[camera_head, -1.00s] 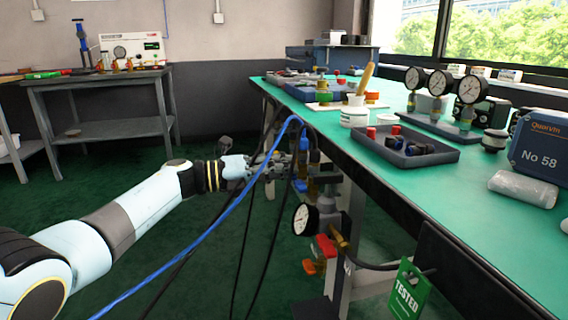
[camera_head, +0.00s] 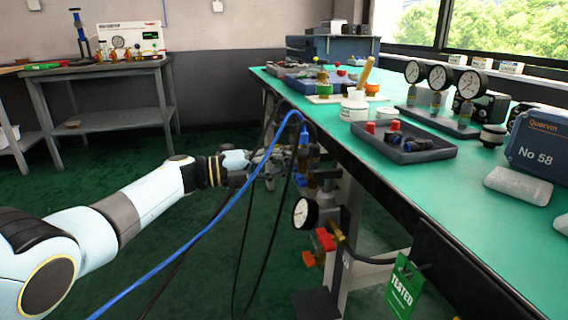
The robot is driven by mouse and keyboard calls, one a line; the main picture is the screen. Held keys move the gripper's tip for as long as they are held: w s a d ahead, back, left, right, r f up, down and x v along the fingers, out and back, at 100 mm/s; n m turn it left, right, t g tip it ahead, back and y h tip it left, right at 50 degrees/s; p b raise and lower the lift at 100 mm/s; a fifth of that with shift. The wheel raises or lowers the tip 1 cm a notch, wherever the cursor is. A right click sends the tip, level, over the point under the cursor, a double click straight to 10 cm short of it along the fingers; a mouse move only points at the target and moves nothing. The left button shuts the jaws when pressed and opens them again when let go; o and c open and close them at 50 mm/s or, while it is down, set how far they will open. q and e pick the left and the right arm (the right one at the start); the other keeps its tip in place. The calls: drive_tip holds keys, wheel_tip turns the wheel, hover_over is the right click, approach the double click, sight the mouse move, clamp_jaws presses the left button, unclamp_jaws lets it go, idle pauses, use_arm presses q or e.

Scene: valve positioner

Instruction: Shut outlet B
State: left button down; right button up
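My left gripper (camera_head: 276,166) reaches in from the left to the hanging hoses and fittings at the bench's near edge. It is small and partly behind the hoses, so its finger opening and any contact are unclear. Just to its right are blue fittings (camera_head: 301,181) below the blue hose. Lower down, a pressure gauge (camera_head: 305,213) sits on a grey regulator body. Below it are a red handle (camera_head: 325,239) and an orange handle (camera_head: 308,258) on brass fittings. No letter marking outlet B is readable. My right gripper is not in view.
The blue hose (camera_head: 215,222) and black hoses hang across the space by my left arm. The green bench (camera_head: 430,195) carries a parts tray (camera_head: 440,155), gauges and a blue case. A green TESTED tag (camera_head: 404,285) hangs at its edge. Floor is open at left.

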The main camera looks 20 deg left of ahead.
use_arm(q)
drive_tip(key=c, duration=1.4)
unclamp_jaws()
drive_tip(key=shift+a, duration=0.1)
